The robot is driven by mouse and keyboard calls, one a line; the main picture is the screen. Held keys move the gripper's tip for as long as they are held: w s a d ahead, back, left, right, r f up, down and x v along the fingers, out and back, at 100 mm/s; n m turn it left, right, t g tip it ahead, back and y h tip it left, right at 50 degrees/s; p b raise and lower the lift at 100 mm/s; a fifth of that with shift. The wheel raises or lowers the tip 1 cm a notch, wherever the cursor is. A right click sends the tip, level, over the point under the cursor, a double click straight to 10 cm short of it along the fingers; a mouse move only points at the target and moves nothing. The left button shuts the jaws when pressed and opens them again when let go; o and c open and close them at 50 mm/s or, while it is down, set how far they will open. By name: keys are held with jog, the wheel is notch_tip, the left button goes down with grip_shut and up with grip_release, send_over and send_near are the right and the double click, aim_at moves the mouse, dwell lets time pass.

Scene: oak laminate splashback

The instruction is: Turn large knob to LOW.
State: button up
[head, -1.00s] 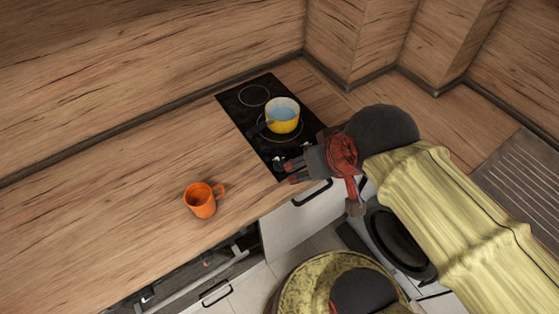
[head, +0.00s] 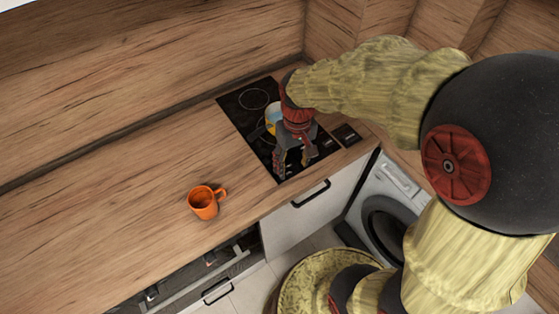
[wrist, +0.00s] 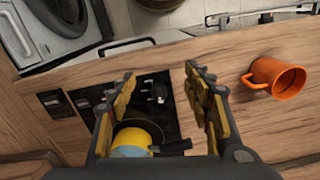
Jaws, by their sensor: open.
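The black hob (head: 240,120) is set into the wooden counter. In the wrist view a pale knob (wrist: 157,92) stands on the hob's front part, between my open fingers and beyond them. I cannot read its markings or tell its setting. Smaller dark controls show to its left. My gripper (head: 293,168) points down over the hob's front edge, fingers spread and empty; in the wrist view its fingers (wrist: 160,76) frame the knob. I cannot tell that either finger touches it. In the head view my gripper hides most of the knobs.
A yellow pot (head: 271,118) with blue inside stands on the hob behind my gripper; its dark handle (wrist: 178,146) shows close by in the wrist view. An orange mug (head: 204,204) stands on the counter to the left. A dark switch panel (head: 346,134) lies right of the hob.

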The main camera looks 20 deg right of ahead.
jog(key=w+f+n, duration=0.1)
jog(key=w+f, duration=0.1)
jog(key=w, duration=0.1)
jog(key=w+f+n, duration=0.1)
jog(key=w+f, duration=0.1)
jog(key=w, duration=0.2)
jog(key=w+f+n, duration=0.1)
jog(key=w+f, duration=0.1)
jog(key=w, duration=0.1)
jog(key=shift+w+f, duration=0.2)
jog(key=shift+f, duration=0.1)
jog(key=shift+s+f+n, duration=0.15)
jog(key=shift+s+n, duration=0.1)
jog(key=shift+n, duration=0.35)
jog(key=f, duration=0.7)
jog(key=shift+a+f+b, duration=0.2)
jog(key=shift+b, duration=0.2)
jog(key=shift+c, duration=1.2)
jog(key=c, duration=0.9)
